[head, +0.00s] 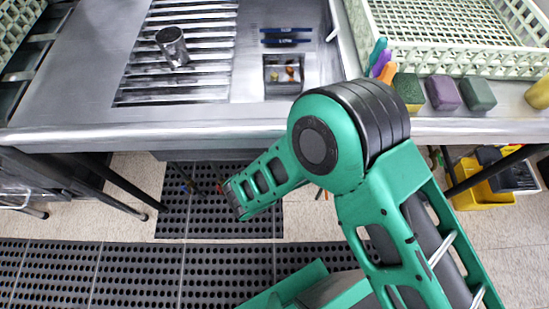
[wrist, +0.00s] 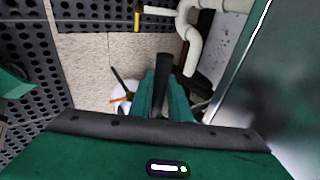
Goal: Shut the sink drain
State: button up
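A yellow-ended white lever (wrist: 152,11) shows at the top of the wrist view, beside curved white drain pipes (wrist: 188,32) under the counter. I cannot tell its exact link to the pipes. In the head view a small recessed sink basin (head: 271,86) in the steel counter holds small scraps; its drain is not clear. My gripper (wrist: 164,82) points toward the floor below the pipes, apart from the lever. A dark shape shows between its green fingers; I cannot tell whether it is held or behind them.
Sponges (head: 442,92) line the counter edge by a pale dish rack (head: 440,48). A white bucket (wrist: 121,104) with sticks is close to my gripper. A steel panel (wrist: 255,80) stands right.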

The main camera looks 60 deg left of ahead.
jog(key=shift+o, duration=1.1)
jog(key=shift+w, duration=0.25)
jog(key=shift+s, duration=0.25)
jog(key=v, duration=1)
jog(key=shift+r, duration=0.3)
jog(key=shift+d, duration=0.1)
